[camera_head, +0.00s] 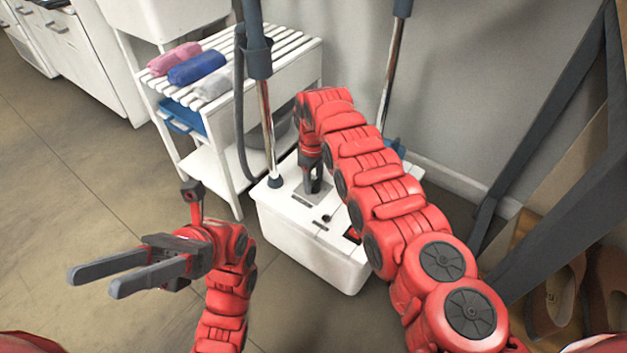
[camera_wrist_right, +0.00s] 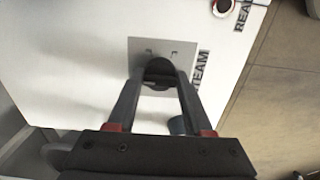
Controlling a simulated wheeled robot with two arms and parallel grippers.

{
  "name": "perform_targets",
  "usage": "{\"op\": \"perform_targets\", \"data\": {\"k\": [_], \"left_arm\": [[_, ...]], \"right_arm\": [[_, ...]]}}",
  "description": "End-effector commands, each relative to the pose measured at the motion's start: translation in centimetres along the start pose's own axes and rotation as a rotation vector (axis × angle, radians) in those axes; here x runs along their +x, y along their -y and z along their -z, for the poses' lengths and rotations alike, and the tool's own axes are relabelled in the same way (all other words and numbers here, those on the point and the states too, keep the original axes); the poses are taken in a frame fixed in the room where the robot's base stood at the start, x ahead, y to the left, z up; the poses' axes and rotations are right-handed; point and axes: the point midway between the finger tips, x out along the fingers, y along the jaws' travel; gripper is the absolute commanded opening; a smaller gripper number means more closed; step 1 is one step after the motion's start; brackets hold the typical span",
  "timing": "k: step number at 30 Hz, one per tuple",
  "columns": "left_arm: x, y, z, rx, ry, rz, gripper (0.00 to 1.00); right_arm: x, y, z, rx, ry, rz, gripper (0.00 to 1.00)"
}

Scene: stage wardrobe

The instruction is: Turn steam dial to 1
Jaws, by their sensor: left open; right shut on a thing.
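The white steamer base (camera_head: 318,252) stands on the floor in the middle of the head view. The steam dial (camera_wrist_right: 158,72) is a dark round knob on a grey plate (camera_wrist_right: 142,50), beside a label reading "TEAM" in the right wrist view. My right gripper (camera_head: 313,187) points down onto the top of the base; in the wrist view its fingers (camera_wrist_right: 160,85) are shut on the dial. The fingers partly hide the dial, and I cannot tell its setting. My left gripper (camera_head: 92,282) is open and empty, left of the base and apart from it.
A white slatted rack (camera_head: 290,45) with rolled pink, blue and white towels (camera_head: 197,67) stands behind the base. Metal poles (camera_head: 265,110) rise from the base. A red switch (camera_head: 353,235) sits on its top. Dark slanted beams (camera_head: 545,130) stand at right. Floor at left is clear.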

Motion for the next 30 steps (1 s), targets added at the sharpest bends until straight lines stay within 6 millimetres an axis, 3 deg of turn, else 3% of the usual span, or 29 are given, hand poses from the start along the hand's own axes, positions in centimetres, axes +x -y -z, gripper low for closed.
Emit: {"op": "perform_targets", "data": {"k": [15,16,20,21,30], "left_arm": [[0.09,0.04,0.07,-0.001,-0.005,0.003,0.47],[0.1,0.04,0.07,-0.001,-0.005,0.003,0.47],[0.09,0.04,0.07,-0.001,-0.005,0.003,0.47],[0.09,0.03,0.07,-0.001,-0.005,0.003,0.47],[0.02,-0.01,-0.01,0.0,0.001,0.0,0.47]], "right_arm": [[-0.04,-0.05,0.01,-0.021,-0.001,-0.001,0.0],[-0.04,-0.05,0.01,-0.02,-0.001,-0.001,0.53],[-0.03,-0.04,0.02,-0.02,-0.001,-0.001,0.76],[-0.03,-0.03,0.01,-0.02,-0.001,-0.001,0.81],[-0.09,-0.02,0.01,-0.02,-0.001,-0.001,0.81]]}}
